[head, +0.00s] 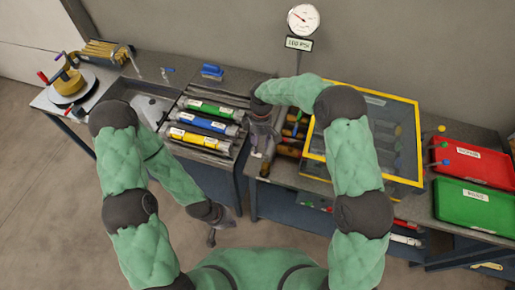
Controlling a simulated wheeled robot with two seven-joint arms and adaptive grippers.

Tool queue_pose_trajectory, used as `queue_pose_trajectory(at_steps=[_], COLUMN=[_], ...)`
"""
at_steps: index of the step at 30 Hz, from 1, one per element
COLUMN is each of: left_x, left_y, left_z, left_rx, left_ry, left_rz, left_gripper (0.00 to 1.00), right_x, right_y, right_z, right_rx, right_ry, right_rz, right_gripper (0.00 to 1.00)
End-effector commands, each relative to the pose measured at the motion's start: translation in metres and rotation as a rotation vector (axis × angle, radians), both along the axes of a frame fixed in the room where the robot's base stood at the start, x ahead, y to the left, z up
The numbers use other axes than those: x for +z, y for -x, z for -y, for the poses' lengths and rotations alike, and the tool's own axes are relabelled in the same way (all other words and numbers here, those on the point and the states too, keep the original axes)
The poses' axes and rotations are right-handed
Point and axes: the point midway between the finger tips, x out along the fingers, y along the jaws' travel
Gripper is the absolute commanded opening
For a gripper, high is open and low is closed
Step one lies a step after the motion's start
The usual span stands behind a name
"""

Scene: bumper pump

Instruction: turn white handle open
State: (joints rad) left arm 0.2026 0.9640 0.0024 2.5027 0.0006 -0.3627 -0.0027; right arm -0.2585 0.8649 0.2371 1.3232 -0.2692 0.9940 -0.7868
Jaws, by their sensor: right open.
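I cannot clearly make out the white handle in the head view; a small pale piece (257,154) shows beside my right gripper, but I cannot tell if it is the handle. My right gripper (261,146) is open and points down at the bench between the labelled cylinders and the yellow-framed panel. Its own hand hides part of what lies under it. My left gripper (218,232) hangs low in front of the bench, over the floor, with its fingers apart and nothing in them.
Green (210,107), blue (203,123) and yellow (192,137) labelled cylinders lie left of my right gripper. A yellow-framed clear panel (409,125) stands to the right. A pressure gauge (303,19) rises behind. Red (468,158) and green (473,203) trays sit far right.

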Motion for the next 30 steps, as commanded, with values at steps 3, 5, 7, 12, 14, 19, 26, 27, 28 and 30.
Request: queue_pose_trajectory(at_steps=[3,5,7,12,14,19,26,27,28,30], left_x=[0.001,0.001,0.001,0.001,0.001,0.001,0.001,0.001,0.001,0.001], left_y=[0.0,0.0,0.0,0.0,0.0,0.0,0.0,0.0,0.0,0.0], left_z=[0.0,0.0,0.0,0.0,0.0,0.0,0.0,0.0,0.0,0.0], left_rx=[0.0,0.0,0.0,0.0,0.0,0.0,0.0,0.0,0.0,0.0], left_ry=[0.0,0.0,0.0,0.0,0.0,0.0,0.0,0.0,0.0,0.0], left_rz=[0.0,-0.001,-0.001,-0.001,0.0,0.0,0.0,0.0,0.0,0.0], left_gripper=[0.0,0.0,0.0,0.0,0.0,0.0,0.0,0.0,0.0,0.0], right_x=[-0.018,-0.024,-0.03,-0.037,-0.037,-0.037,-0.037,-0.037,-0.037,-0.037], right_y=[0.004,0.005,0.006,0.008,0.008,0.007,0.007,0.007,0.007,0.007], right_z=[-0.001,-0.001,-0.001,-0.002,-0.002,-0.002,-0.002,-0.002,-0.002,-0.002], right_rx=[0.0,-0.001,-0.001,0.0,-0.001,-0.001,0.0,-0.001,-0.001,0.0], right_ry=[0.001,0.001,0.001,0.001,0.0,0.0,0.0,0.0,0.0,0.0], right_rz=[-0.003,-0.003,-0.001,-0.001,0.0,0.0,0.0,0.0,0.0,0.0], right_gripper=[0.5,0.5,0.5,0.5,0.5,0.5,0.0,0.0,0.0,0.0])
